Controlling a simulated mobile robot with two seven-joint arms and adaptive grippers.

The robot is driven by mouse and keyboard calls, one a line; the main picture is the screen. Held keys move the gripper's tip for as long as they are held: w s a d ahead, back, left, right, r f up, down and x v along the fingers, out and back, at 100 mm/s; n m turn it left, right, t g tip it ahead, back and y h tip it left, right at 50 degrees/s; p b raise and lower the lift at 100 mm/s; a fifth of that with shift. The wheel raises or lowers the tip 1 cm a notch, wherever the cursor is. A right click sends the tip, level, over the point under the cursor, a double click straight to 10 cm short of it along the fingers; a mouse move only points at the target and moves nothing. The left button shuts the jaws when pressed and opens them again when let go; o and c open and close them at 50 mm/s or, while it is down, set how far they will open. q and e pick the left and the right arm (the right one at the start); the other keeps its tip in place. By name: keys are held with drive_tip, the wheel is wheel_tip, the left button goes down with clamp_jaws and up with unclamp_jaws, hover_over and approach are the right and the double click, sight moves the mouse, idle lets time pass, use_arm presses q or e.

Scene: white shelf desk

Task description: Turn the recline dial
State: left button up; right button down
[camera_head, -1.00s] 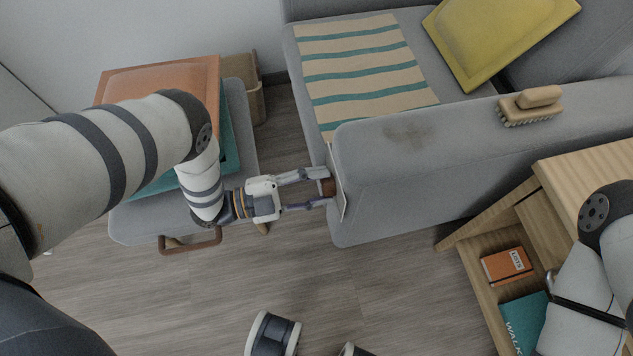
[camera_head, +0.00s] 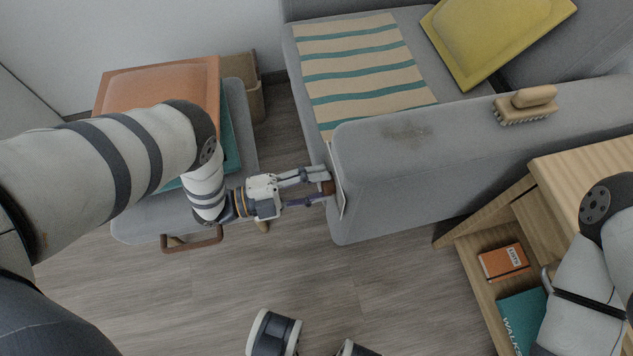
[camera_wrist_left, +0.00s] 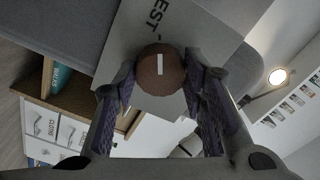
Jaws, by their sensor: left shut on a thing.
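The recline dial (camera_wrist_left: 160,71) is a round brown knob with a white mark, on a pale plate (camera_wrist_left: 128,50) with dark lettering, partly cut off, that reads "EST". In the head view the dial (camera_head: 328,187) sits on the front end of the grey sofa arm (camera_head: 430,170). My left gripper (camera_head: 325,187) reaches it from the left and is shut on the dial. In the left wrist view its two fingers (camera_wrist_left: 160,85) stand on either side of the dial, and the white mark points roughly up and down. My right gripper is out of view.
A wooden side table (camera_head: 590,155) with an orange book (camera_head: 504,262) and a teal book (camera_head: 522,315) stands at right. A brush (camera_head: 526,105) lies on the sofa arm. A grey stool (camera_head: 135,229) with cushions stands at left. Floor between is mostly clear.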

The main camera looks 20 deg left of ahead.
use_arm(q)
drive_tip(key=o, duration=1.2)
drive_tip(key=v, duration=1.2)
